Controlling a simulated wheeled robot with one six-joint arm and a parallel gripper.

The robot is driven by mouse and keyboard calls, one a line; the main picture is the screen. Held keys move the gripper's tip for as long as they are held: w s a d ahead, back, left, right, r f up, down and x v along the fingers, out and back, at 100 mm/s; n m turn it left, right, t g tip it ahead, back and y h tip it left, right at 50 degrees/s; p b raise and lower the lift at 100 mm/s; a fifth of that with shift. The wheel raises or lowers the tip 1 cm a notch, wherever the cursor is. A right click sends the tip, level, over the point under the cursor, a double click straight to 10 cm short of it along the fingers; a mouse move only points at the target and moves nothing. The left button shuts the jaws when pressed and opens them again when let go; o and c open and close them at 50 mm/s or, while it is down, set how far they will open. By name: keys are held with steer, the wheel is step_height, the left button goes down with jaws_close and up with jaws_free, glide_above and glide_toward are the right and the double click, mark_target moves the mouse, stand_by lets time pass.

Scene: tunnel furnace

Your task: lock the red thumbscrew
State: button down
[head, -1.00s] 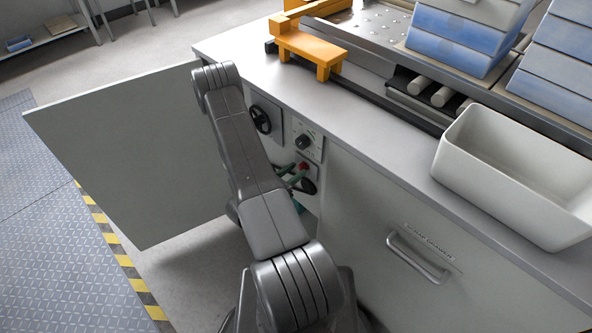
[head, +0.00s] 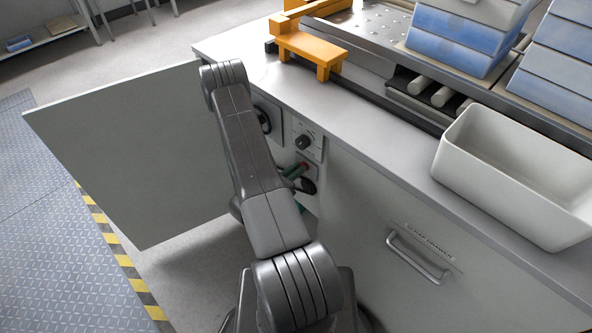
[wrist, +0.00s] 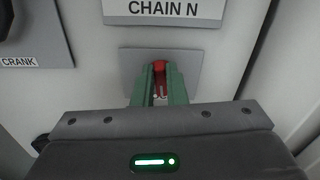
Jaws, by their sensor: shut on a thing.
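The red thumbscrew (wrist: 159,68) sits on a small grey plate (wrist: 190,68) on the cabinet front, just below a label reading "CHAIN N". My gripper (wrist: 159,92) is shut on the thumbscrew, its green fingers on either side of the red head. The fingers hide much of the thumbscrew. In the head view my gripper (head: 298,170) shows small at the panel, below a black knob (head: 303,142), with my arm in front of part of the panel.
A black handwheel (head: 263,119), partly hidden by my arm, is left of the knob. A "CRANK" label (wrist: 19,62) is at left in the wrist view. The open cabinet door (head: 120,150) stands left of my arm. A drawer handle (head: 417,258) juts out at right.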

steer(key=shift+f+n+p, duration=0.15)
steer(key=shift+f+n, duration=0.25)
steer(key=shift+n, duration=5.25)
steer(key=shift+f+n+p, duration=0.15)
steer(key=shift+f+n, duration=0.2)
steer(key=shift+n, duration=5.25)
steer(key=shift+f+n+p, duration=0.15)
steer(key=shift+f+n, duration=0.25)
steer(key=shift+n, duration=5.25)
steer(key=shift+s, duration=0.1)
steer(key=c, duration=1.5)
jaws_free()
